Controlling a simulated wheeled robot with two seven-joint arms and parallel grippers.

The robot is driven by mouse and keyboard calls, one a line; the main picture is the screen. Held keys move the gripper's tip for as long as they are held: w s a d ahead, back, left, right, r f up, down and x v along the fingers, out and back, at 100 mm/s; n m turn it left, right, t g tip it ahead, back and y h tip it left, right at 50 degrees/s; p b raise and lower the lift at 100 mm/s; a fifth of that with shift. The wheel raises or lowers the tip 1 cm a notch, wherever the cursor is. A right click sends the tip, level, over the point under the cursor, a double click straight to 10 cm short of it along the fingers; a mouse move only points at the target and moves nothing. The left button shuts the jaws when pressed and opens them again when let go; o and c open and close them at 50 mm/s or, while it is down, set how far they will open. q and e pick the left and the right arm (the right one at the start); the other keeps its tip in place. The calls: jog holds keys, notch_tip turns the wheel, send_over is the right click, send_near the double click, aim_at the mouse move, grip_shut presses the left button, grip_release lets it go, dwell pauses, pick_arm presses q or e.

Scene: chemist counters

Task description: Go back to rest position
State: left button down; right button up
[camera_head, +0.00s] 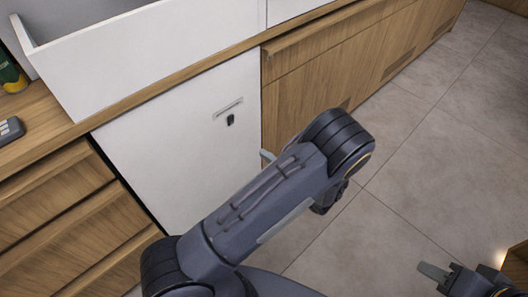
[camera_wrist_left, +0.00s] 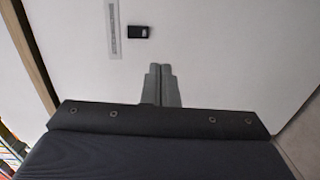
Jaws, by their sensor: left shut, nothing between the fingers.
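My left arm reaches across the middle of the head view, and its forearm hides most of the left gripper; a grey fingertip (camera_head: 267,156) shows beside the arm. In the left wrist view the two fingers of my left gripper (camera_wrist_left: 161,72) are together, with nothing between them. They point at a white cabinet door (camera_wrist_left: 215,45), also seen in the head view (camera_head: 165,140). I cannot tell whether they touch it. My right gripper (camera_head: 434,271) shows only partly at the lower right of the head view, over the floor; its opening is unclear.
The white door carries a pale strip (camera_head: 228,107) and a small black piece (camera_head: 230,120). Wooden drawers (camera_head: 65,215) stand left, wooden fronts (camera_head: 325,70) right. A white tray-like box (camera_head: 150,55) sits on the counter. The tiled floor (camera_head: 455,150) at right is clear.

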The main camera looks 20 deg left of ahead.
dwell(0.4)
pick_arm(q)
jog(key=s+a+r+n+g+h, duration=0.3)
jog(key=s+n+g+h, duration=0.15)
jog(key=s+n, duration=0.4)
jog(key=s+a+r+n+g+h, duration=0.3)
jog(key=s+r+n+g+h, duration=0.15)
jog(key=n, duration=0.75)
jog(key=s+d+r+n+t+h, duration=0.3)
jog(key=s+r+n+h, duration=0.3)
jog(key=n, duration=0.5)
jog(key=s+d+r+n+t+h+p, duration=0.2)
jog(key=r+n+p, duration=0.3)
jog(key=r+p, duration=0.5)
jog(key=s+d+r+n+t+h+p, duration=0.2)
jog(key=r+n+p, duration=0.3)
jog(key=r+p, duration=0.5)
notch_tip(320, 180, up, 5)
jog(key=shift+s+f+t+h, duration=0.2)
jog(key=shift+s+t+h, duration=0.1)
jog(key=shift+t, duration=0.3)
